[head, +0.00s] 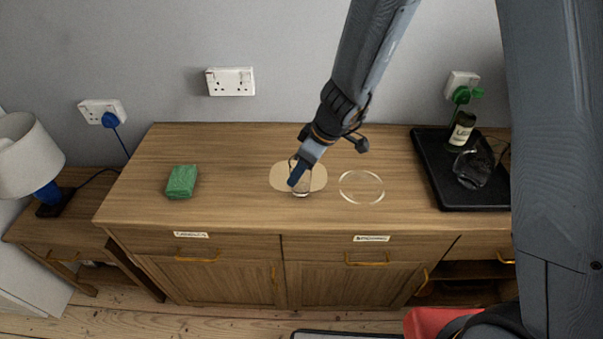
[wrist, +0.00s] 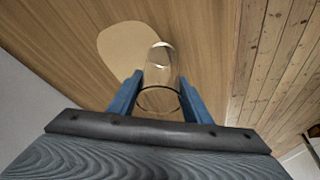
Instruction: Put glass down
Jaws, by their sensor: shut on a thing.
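My gripper (wrist: 158,103) is shut on a clear glass (wrist: 160,68), with one blue finger on each side of it in the wrist view. In the head view the glass (head: 302,190) shows at the fingertips of my gripper (head: 297,180), over the front part of a pale oval mat (head: 316,178) on the wooden sideboard. The mat also shows in the wrist view (wrist: 122,48). I cannot tell whether the base of the glass touches the surface.
A clear round ring or dish (head: 361,201) lies right of the mat. A black tray (head: 477,204) at right holds a green bottle (head: 461,130) and a dark clear vessel (head: 473,170). A green block (head: 181,183) sits at left. The sideboard top (head: 232,190) between block and mat is clear.

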